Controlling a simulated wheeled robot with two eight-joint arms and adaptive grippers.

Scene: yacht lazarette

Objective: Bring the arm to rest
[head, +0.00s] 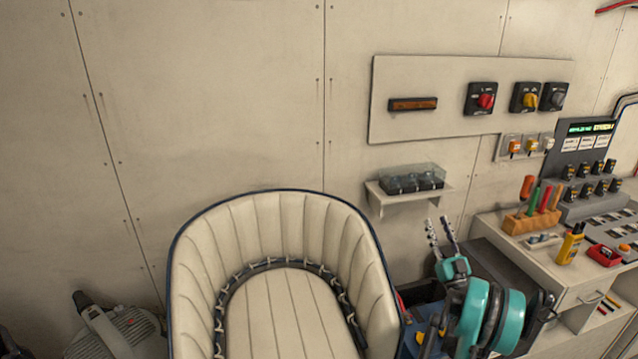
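My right gripper (438,222) is raised at the right of the chair, with its two metal fingers pointing up. The fingers stand apart with nothing between them, so it is open and empty. The teal and black links of my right arm are below it. The gripper shows in front of the wall and beside the dark gap left of the workbench; whether it touches anything nearby cannot be told, but no contact shows. My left gripper is not in view.
A cream padded chair (275,310) fills the lower middle. A workbench (535,255) at the right carries a tool block (530,222), a yellow meter (570,245) and a control panel (590,140). A small shelf (405,195) and a switch board (440,80) are on the wall.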

